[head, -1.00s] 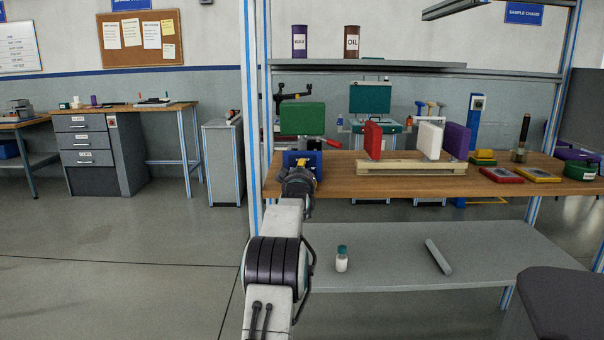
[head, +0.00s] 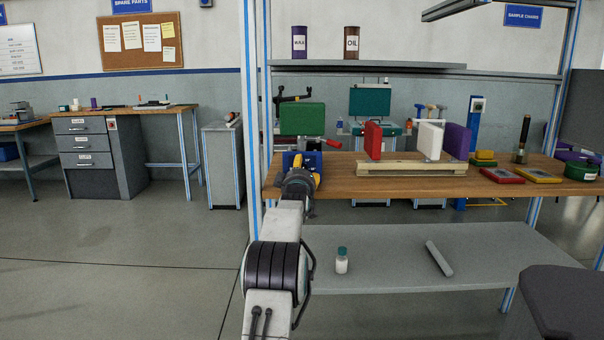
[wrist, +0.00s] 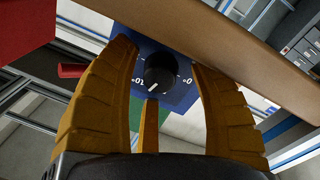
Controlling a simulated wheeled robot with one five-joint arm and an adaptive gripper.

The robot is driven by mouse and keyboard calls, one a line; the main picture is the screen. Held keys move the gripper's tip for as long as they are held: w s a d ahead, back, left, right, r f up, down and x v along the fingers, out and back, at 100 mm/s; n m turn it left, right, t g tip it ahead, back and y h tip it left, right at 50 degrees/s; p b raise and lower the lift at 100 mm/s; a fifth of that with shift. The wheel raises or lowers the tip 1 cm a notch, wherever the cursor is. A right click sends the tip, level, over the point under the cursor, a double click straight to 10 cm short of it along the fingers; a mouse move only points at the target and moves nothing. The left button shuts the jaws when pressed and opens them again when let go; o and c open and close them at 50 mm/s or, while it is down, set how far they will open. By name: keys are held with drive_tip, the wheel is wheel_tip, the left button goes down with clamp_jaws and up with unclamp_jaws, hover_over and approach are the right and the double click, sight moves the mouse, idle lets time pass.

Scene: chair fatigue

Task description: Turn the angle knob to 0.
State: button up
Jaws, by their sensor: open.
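The angle knob (wrist: 160,73) is round and black, on a blue panel (wrist: 133,47) that also shows in the head view (head: 288,157). Its white pointer line points to the lower left in the wrist view. A 0 mark (wrist: 188,80) is right of the knob. A mark that looks like 10 (wrist: 137,82) is left of it. My gripper (wrist: 163,60) is open, its yellow fingers spread either side of the knob, with a thinner one below. I cannot tell whether they touch it. In the head view my gripper (head: 305,172) is at the blue panel and the knob is hidden.
A green panel (head: 302,118) stands above the blue one. The wooden bench top (head: 420,185) holds a wooden rail (head: 412,169) with red (head: 373,141), white and purple panels to the right. A blue-striped post (head: 252,110) stands close left.

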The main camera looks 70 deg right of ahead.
drive_tip(key=shift+a, duration=0.15)
drive_tip(key=v, duration=1.1)
drive_tip(key=shift+s+a, duration=0.15)
drive_tip(key=shift+a, duration=0.2)
drive_tip(key=shift+f, duration=0.1)
idle(0.4)
